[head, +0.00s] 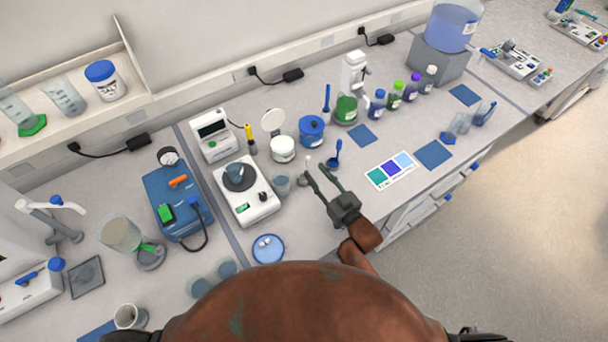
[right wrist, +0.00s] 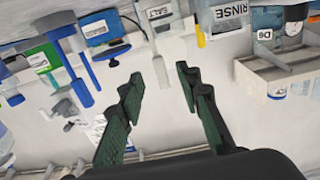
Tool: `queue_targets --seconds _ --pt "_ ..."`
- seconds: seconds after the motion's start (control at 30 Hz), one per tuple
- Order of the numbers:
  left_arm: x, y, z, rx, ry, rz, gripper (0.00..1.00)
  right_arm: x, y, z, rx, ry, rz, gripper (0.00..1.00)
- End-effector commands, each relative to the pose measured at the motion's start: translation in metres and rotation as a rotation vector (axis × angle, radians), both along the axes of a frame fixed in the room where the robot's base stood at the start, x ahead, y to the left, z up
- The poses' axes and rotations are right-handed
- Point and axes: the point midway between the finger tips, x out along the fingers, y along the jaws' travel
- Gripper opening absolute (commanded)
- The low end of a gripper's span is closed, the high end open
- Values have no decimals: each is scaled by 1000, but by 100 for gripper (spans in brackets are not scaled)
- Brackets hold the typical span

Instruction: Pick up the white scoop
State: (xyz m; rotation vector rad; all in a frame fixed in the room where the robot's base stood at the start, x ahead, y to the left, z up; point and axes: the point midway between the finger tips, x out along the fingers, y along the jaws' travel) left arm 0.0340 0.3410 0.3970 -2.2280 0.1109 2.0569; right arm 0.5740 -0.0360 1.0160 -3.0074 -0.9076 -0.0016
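A small white piece that looks like the white scoop (head: 308,159) stands upright by a small round holder (head: 303,180) in the head view, right of the balance. My right gripper (head: 317,165) is open and empty. Its fingers point toward the back of the bench, and the left fingertip lies close to the white piece in the picture. I cannot tell whether they touch. My left gripper is not in view.
A blue scoop (head: 337,153) stands just right of the fingertips. Behind are a white jar (head: 282,149), a blue jar (head: 311,131) and a green-filled jar (head: 346,110). The balance (head: 246,201) is at left.

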Motion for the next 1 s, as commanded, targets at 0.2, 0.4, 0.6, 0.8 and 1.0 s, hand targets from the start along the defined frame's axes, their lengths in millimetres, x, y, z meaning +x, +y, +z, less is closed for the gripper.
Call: queue_targets --seconds 0.2,0.4,0.6,0.8,1.0 --pt "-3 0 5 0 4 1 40 22 15 2 2 0 -1 32" --pt "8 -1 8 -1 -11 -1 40 44 30 0 0 0 1 32" --pt "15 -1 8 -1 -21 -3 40 48 34 0 -1 1 2 32" --pt "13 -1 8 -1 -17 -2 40 48 34 0 -1 1 3 26" --pt "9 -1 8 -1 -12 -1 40 48 34 0 -1 1 3 12"
